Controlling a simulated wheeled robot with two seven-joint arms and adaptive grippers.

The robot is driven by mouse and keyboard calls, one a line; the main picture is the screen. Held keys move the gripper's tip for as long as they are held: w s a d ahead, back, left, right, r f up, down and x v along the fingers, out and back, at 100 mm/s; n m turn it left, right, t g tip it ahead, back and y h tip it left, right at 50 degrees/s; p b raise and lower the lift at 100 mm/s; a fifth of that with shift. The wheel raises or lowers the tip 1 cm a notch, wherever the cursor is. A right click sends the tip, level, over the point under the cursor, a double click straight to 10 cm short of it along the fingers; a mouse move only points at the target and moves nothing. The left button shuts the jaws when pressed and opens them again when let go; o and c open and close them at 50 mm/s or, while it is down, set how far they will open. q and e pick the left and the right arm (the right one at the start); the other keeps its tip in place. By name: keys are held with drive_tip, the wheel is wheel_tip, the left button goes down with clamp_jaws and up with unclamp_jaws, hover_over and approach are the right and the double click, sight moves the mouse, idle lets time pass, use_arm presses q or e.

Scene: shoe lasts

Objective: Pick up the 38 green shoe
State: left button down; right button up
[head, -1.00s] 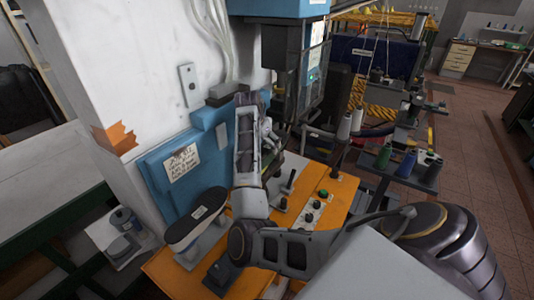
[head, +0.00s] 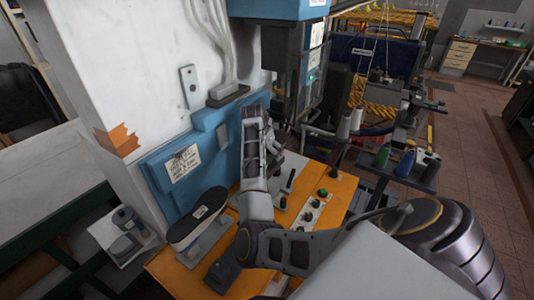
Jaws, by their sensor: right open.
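I cannot make out a green shoe or a number 38 in the head view. A dark, shoe-shaped piece with a white label (head: 198,218) rests on a grey support on the orange machine table. My right arm comes in from the lower right, bends over the table and points up toward the blue machine. My right gripper (head: 274,140) is at the far end of this arm, in front of the machine, open, with no object visible in it. Its fingers are small and partly lost against the dark machine. My left gripper is not in view.
The orange table (head: 338,191) carries buttons and a lever close to my forearm. A white column (head: 125,70) and a blue panel (head: 205,150) stand close on the left. A rack at right holds spool-like pieces, one green (head: 404,164). The tiled floor (head: 480,190) at right is clear.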

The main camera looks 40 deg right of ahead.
drive_tip(key=shift+r, duration=0.1)
drive_tip(key=c, duration=1.7)
drive_tip(key=shift+w+r, duration=0.1)
drive_tip(key=shift+r, duration=1.6)
drive_tip(key=shift+s+d, duration=1.5)
drive_tip(key=shift+s, duration=3.65)
drive_tip(key=shift+s+d, duration=1.5)
drive_tip(key=shift+s, duration=3.65)
drive_tip(key=shift+s+d, duration=1.5)
drive_tip(key=shift+s, duration=3.65)
